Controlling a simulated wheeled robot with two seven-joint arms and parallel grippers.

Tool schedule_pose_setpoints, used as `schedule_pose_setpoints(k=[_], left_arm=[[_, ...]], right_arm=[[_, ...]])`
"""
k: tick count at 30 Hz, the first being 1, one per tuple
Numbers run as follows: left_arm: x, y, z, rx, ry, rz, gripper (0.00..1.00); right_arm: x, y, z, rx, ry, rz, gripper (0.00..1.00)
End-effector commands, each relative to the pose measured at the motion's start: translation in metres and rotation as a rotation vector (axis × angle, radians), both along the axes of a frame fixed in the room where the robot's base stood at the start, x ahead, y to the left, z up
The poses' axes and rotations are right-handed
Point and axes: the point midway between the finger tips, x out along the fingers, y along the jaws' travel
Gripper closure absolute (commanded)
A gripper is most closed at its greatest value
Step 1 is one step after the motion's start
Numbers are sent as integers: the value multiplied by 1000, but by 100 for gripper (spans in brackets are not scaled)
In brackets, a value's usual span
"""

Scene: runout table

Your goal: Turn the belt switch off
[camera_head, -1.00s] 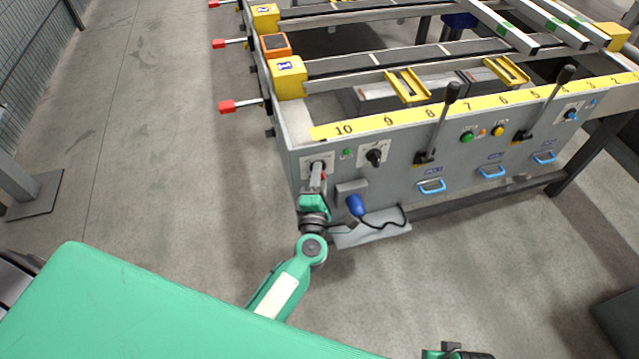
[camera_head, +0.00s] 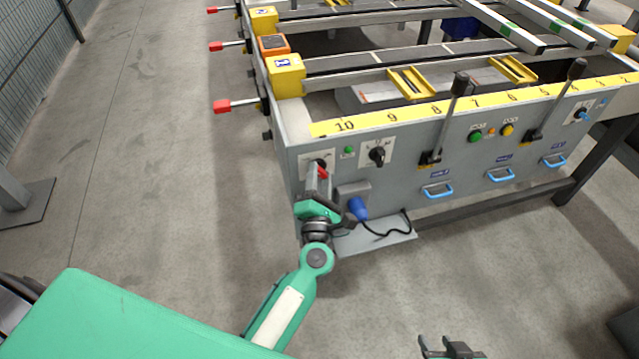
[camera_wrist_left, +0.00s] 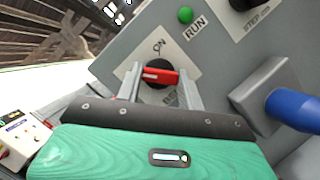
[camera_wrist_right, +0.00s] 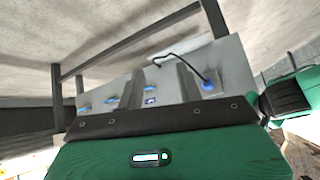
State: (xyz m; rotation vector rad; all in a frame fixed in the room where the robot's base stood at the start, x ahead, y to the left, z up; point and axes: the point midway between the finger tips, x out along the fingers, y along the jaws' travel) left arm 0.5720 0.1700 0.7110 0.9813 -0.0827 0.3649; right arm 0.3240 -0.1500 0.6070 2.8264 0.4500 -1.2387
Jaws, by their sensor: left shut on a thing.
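The belt switch is a rotary switch with a red handle (camera_wrist_left: 160,76) on a black base, mounted on a pale plate (camera_wrist_left: 188,58) marked ON at the top. A lower label is partly hidden by my fingers. My left gripper (camera_wrist_left: 161,88) is shut on the red handle, one finger at each end of it. The handle lies roughly level in the left wrist view. In the head view my left gripper (camera_head: 318,178) covers most of the switch at the panel's left end. My right gripper (camera_head: 447,345) is open and empty, low in the head view, away from the panel.
A green RUN lamp (camera_wrist_left: 185,14) and a black rotary switch (camera_head: 377,155) sit right of the belt switch. A blue plug (camera_head: 357,208) with a black cable is close to my left gripper. Black levers (camera_head: 460,86) and blue handles (camera_head: 438,190) lie further right. The floor left is clear.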

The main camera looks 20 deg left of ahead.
Motion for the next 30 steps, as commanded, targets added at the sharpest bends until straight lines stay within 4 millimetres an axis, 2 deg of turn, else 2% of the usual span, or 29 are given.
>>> schedule_pose_setpoints(k=[1, 12, 19, 30], left_arm=[[0, -1, -6, -14, -5, 0, 85], [0, -1, -5, -99, -62, 0, 85], [0, -1, -4, -121, -77, 0, 85], [0, -1, -3, -128, -81, -1, 85]], right_arm=[[3, 7, -6, 21, -38, 7, 64], [15, 44, -1, 157, -273, 32, 64], [17, 52, 2, 197, -335, 33, 64], [17, 54, 4, 206, -351, 33, 64]])
